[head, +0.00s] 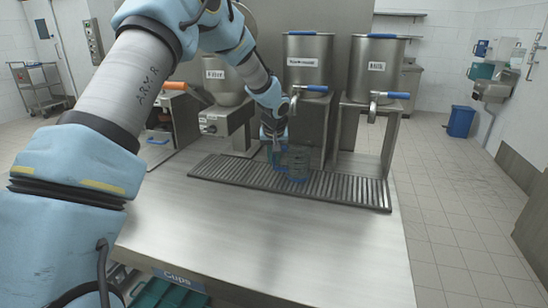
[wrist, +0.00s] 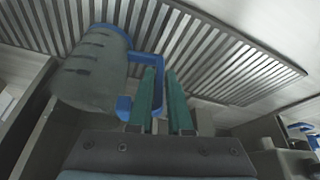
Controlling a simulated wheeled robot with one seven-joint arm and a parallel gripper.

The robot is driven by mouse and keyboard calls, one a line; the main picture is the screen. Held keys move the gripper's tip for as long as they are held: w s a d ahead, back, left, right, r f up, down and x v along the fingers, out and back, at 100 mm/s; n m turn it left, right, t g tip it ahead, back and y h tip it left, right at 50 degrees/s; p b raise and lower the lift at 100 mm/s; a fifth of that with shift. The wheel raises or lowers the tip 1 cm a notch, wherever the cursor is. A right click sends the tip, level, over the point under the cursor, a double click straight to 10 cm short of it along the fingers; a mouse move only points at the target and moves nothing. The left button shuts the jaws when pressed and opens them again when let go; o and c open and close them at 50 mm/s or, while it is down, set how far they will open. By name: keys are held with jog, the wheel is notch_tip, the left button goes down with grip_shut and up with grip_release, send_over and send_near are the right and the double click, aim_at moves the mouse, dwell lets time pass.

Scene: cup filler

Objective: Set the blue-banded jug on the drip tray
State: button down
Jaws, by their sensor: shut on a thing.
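The blue-banded jug (head: 296,163) is clear grey with blue trim and a blue handle. In the head view it is upright over the middle of the slatted drip tray (head: 340,192). I cannot tell whether its base touches the slats. My gripper (head: 273,152) is at the jug's left side, shut on its handle. In the wrist view the jug (wrist: 92,70) is at the left, with its blue handle reaching the green fingers (wrist: 164,98) of my gripper. The drip tray's slats (wrist: 230,55) show behind it. The fingers partly hide the handle.
Two steel urns with blue-handled taps (head: 307,62) (head: 375,72) stand behind the tray. A filter machine (head: 222,95) is at the left. The steel counter (head: 250,240) in front is clear. A cups bin (head: 165,293) sits below the counter edge.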

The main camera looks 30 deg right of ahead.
jog(key=shift+f, duration=0.1)
jog(key=c, duration=0.8)
grip_release()
jog(key=shift+c, duration=0.2)
jog(key=b+v, duration=0.1)
jog(key=v, duration=1.1)
jog(key=w+a+r+n+t+h, duration=0.1)
jog(key=w+a+r+t, duration=0.15)
jog(key=a, duration=0.55)
jog(key=w+a+r+t, duration=0.15)
jog(key=w+a, duration=0.25)
jog(key=a, duration=0.4)
jog(key=s+a+f+n+g+y, duration=0.1)
jog(key=s+a+f+g, duration=0.2)
jog(key=s+a, duration=0.8)
jog(key=s+a+f+n+g+y, duration=0.1)
jog(key=s+a+f+n+g, duration=0.1)
jog(key=s+a+f, duration=0.4)
jog(key=s+a+g, duration=0.1)
jog(key=s+a, duration=0.4)
jog(key=a, duration=0.2)
jog(key=shift+s+g+y, duration=0.25)
jog(key=shift+g+y, duration=0.05)
jog(key=shift+y, duration=0.1)
